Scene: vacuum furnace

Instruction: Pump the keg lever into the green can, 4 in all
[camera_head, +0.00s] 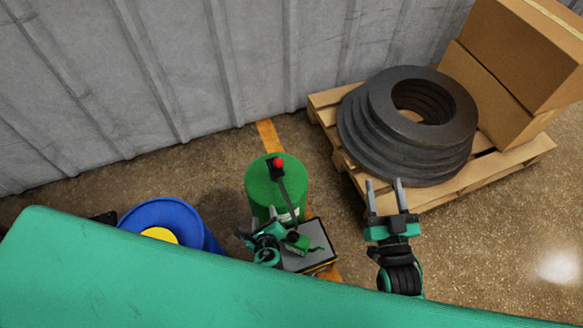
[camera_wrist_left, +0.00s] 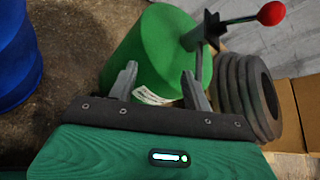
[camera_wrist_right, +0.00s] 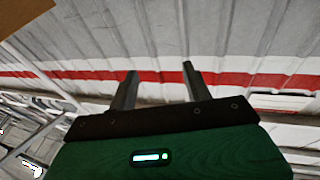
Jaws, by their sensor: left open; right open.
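The green keg (camera_head: 262,185) stands on the floor by the wall. A black tap block (camera_head: 277,174) sits on its top, with a red-knobbed lever (camera_head: 279,161) and a dark pipe running toward the near side. The left wrist view shows the keg (camera_wrist_left: 150,50) and the red knob (camera_wrist_left: 271,13). My left gripper (camera_head: 263,218) is open and empty, low at the keg's near side. A small green object (camera_head: 298,241), perhaps the green can, is on a grey-topped stand (camera_head: 316,241) beside it. My right gripper (camera_head: 384,184) is open and empty, right of the keg.
A blue drum (camera_head: 160,213) with a yellow patch stands left of the keg. A wooden pallet (camera_head: 465,189) at right holds stacked dark rings (camera_head: 390,150) and cardboard boxes (camera_head: 510,60). A corrugated wall (camera_head: 180,70) closes the back. Floor shows between keg and pallet.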

